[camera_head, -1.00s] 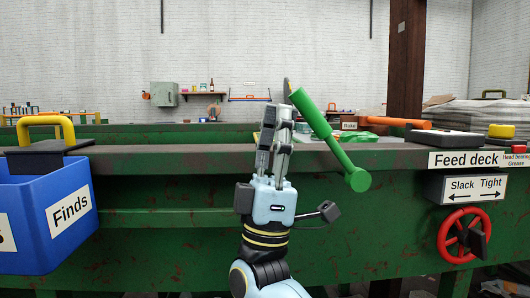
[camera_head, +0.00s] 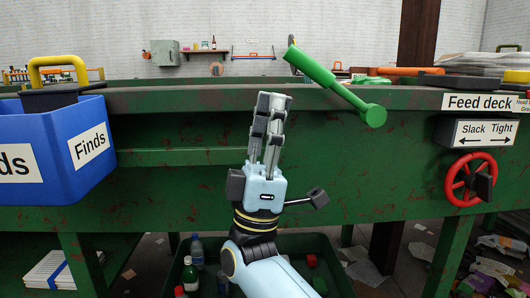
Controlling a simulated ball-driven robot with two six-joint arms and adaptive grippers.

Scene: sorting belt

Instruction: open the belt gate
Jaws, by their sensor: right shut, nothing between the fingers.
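A green lever (camera_head: 335,83) with a round knob (camera_head: 375,115) slants down to the right across the front edge of the green belt frame (camera_head: 200,101). Its upper end stands above the edge, and the knob hangs in front of it. I cannot tell which part is the gate itself. My right gripper (camera_head: 272,101) is shut and empty, pointing up in front of the frame, left of the lever and apart from it. My left gripper is not in view.
A blue Finds bin (camera_head: 70,185) hangs at the left. A red handwheel (camera_head: 466,180) sits under the Slack/Tight sign (camera_head: 484,134) at the right. Below stands a green crate (camera_head: 335,262) with bottles.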

